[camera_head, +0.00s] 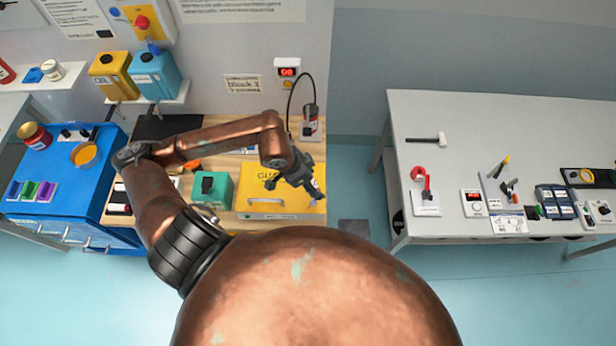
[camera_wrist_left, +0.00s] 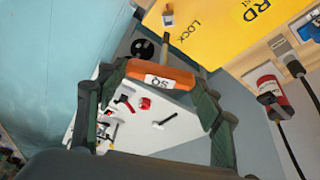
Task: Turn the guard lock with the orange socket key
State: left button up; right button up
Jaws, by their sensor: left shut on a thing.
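My left gripper (camera_head: 314,188) is at the right end of the yellow guard (camera_head: 262,182) in the head view. In the left wrist view the gripper (camera_wrist_left: 155,88) is shut on the orange socket key (camera_wrist_left: 178,76), whose handle carries a white "SQ" label. The key's shaft (camera_wrist_left: 165,48) points up toward the guard (camera_wrist_left: 225,32). The guard lock (camera_wrist_left: 168,19), a small plate beside the word "LOCK", lies just beyond the shaft's end. A gap seems to show between them, but depth is hard to judge. My right gripper is not in view.
A green box (camera_head: 212,190) stands left of the guard. A red-and-grey cylinder (camera_head: 310,122) with a black cable is behind my gripper. The blue cart (camera_head: 62,190) is at the left. A grey table (camera_head: 450,115) with several tools stands right, across a floor gap.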

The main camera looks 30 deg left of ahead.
pick_arm(q)
jog(key=shift+s+d+r+n+p, duration=0.15)
jog(key=shift+r+n+p, duration=0.15)
jog(key=shift+n+p, duration=0.45)
jog(key=shift+f+y+b, duration=0.3)
jog(key=shift+y+b, duration=0.05)
jog(key=shift+y, duration=0.05)
jog(key=n+b, duration=0.1)
jog(key=n, duration=0.1)
jog(key=shift+f+n+t+y+b, duration=0.1)
jog(key=shift+n+t+y+b, duration=0.25)
jog(key=shift+t+y+b, duration=0.05)
notch_tip(320, 180, down, 3)
jog(key=b, duration=0.3)
jog(key=shift+n+b, duration=0.3)
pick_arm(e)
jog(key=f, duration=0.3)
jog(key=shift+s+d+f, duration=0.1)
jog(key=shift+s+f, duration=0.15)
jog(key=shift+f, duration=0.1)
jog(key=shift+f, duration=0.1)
pick_arm(q)
jog(key=shift+b, duration=0.6)
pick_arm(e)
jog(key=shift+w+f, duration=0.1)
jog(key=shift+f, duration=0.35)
pick_arm(q)
jog(key=shift+r, duration=0.2)
